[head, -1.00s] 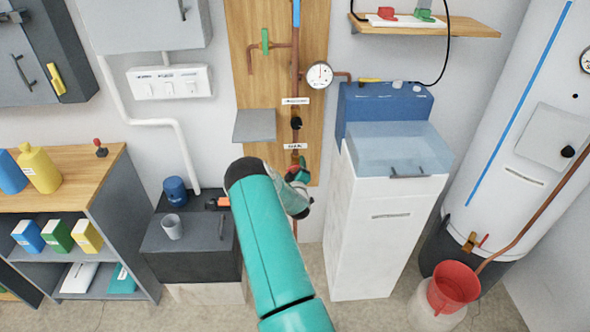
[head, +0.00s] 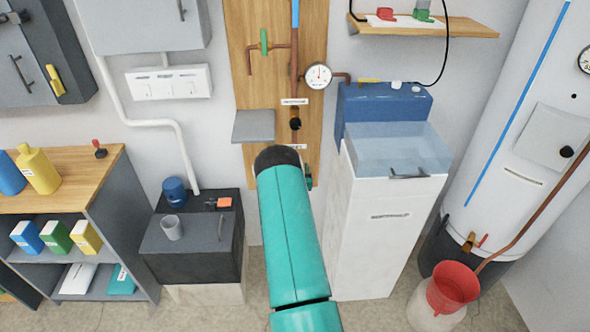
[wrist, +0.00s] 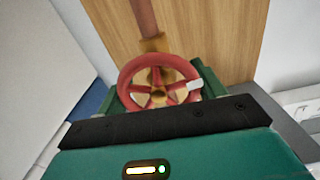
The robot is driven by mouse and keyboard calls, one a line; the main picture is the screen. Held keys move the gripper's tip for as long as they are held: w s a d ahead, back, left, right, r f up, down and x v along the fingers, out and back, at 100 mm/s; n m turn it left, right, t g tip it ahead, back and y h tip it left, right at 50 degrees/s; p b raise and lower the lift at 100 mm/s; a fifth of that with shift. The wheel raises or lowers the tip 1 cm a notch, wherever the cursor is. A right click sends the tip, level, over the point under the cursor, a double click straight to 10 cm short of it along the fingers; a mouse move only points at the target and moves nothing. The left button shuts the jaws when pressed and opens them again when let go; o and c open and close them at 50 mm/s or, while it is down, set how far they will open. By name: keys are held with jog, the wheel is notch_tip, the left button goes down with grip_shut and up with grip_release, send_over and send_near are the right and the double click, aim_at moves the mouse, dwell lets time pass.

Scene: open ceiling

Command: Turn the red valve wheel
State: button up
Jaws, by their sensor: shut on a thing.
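The red valve wheel (wrist: 127,84) shows in the wrist view, on a copper pipe with a brass fitting in front of the wooden board. It has a round rim, red spokes and a small pale mark on its right side. My gripper (wrist: 165,84) has its green fingers on the left and right sides of the rim and is shut on it. The dark front edge of my gripper hides the wheel's lower part. In the head view my teal arm covers the wheel and most of my gripper.
A grey shelf (head: 254,126) juts from the wooden board (head: 262,90) at left. A dark box with a cup (head: 172,228) stands lower left.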

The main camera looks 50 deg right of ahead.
jog(key=m, duration=0.5)
jog(key=shift+s+d+m, duration=0.1)
jog(key=shift+m, duration=0.2)
jog(key=m, duration=0.4)
jog(key=shift+f+m, duration=0.1)
jog(key=shift+m, duration=0.2)
jog(key=m, duration=0.4)
jog(key=shift+s+f, duration=0.1)
jog(key=m, duration=0.5)
jog(key=shift+f, duration=0.1)
jog(key=m, duration=0.4)
jog(key=shift+f+m, duration=0.1)
jog(key=shift+m, duration=0.2)
jog(key=m, duration=0.9)
jog(key=shift+w+m, duration=0.2)
jog(key=shift+m, duration=2.2)
jog(key=shift+w, duration=0.1)
